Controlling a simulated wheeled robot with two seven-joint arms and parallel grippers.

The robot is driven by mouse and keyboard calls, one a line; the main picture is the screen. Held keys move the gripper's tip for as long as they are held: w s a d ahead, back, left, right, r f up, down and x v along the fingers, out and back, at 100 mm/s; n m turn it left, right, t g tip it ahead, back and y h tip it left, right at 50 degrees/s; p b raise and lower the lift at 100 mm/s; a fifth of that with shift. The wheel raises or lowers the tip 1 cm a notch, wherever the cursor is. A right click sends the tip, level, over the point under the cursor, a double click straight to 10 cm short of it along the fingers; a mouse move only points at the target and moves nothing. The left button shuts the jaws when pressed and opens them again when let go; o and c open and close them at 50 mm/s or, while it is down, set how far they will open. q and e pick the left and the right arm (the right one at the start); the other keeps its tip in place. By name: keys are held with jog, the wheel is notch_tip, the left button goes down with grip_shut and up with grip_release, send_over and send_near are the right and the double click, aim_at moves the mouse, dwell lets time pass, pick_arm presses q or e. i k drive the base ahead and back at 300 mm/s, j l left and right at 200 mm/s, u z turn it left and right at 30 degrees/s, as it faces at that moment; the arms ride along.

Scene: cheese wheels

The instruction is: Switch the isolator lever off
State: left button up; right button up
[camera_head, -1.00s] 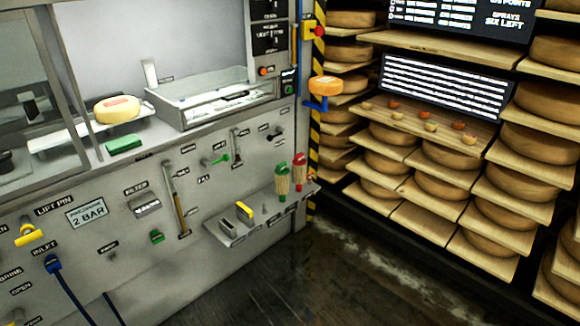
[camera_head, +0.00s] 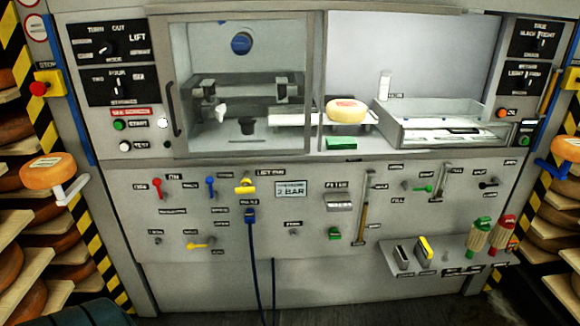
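A red lever (camera_head: 157,188) sits on the left part of the machine's lower grey panel. An "ON" label (camera_head: 174,177) is at its upper right, and another label (camera_head: 172,211) below it is too small to read. The lever's handle appears roughly upright. I cannot confirm from the lettering that it is the isolator lever. A blue lever (camera_head: 211,187) stands to its right and a yellow lever (camera_head: 198,245) lies lower down. Neither of my grippers is in view, and nothing touches the red lever.
A blue hose (camera_head: 254,260) hangs from the panel's middle. A small shelf (camera_head: 440,262) with red and green handled tools juts out at lower right. The floor in front shows only at the bottom edge.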

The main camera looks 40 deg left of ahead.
aim_at(163, 197)
jog(key=u, duration=2.2)
